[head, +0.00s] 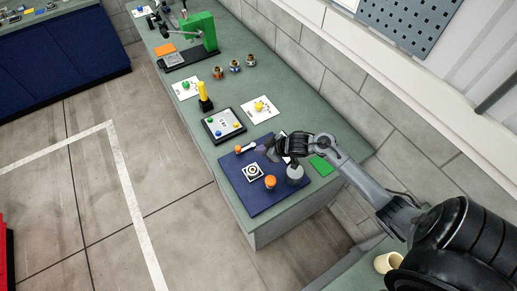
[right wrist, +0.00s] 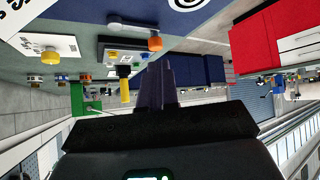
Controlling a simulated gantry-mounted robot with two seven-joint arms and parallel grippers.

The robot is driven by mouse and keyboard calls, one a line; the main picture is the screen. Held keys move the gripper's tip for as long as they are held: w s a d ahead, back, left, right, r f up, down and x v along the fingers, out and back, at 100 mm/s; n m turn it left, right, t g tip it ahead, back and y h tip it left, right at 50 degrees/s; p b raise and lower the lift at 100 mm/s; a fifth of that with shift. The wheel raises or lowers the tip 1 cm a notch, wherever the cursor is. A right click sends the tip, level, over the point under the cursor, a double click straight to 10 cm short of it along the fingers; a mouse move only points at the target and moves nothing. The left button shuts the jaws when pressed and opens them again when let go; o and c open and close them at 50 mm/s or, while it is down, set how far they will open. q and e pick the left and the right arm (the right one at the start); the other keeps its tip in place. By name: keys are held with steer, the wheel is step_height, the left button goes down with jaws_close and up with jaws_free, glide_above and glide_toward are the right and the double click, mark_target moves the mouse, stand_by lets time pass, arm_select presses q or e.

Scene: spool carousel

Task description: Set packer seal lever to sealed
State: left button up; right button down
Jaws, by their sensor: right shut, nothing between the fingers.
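The packer is a dark blue board (head: 238,189) on the near end of the green bench. My right gripper (head: 266,152) is over the far side of the board, just right of the lever. Its fingers (right wrist: 157,88) are shut with nothing between them, and appear apart from the lever. My left gripper is in neither view.
The board also bears a white pad with a black ring (head: 253,172), an orange-topped part (head: 270,182) and a grey cylinder (head: 295,174). A button panel (head: 222,125), yellow post (head: 204,97) and green card (head: 320,165) stand nearby. The aisle floor at left is clear.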

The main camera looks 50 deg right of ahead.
steer(key=shift+w+d, duration=0.1)
steer(key=shift+d, duration=0.7)
steer(key=shift+a+f, duration=0.1)
glide_toward(241, 150)
steer(key=x, duration=0.4)
steer(key=shift+w+f, duration=0.2)
steer(key=shift+f, duration=0.1)
steer(key=shift+w+a+f+b, duration=0.2)
steer(key=shift+w+f+b, duration=0.1)
steer(key=shift+w+f, duration=0.15)
steer(key=shift+w+a+m, duration=0.1)
steer(key=shift+m, duration=0.2)
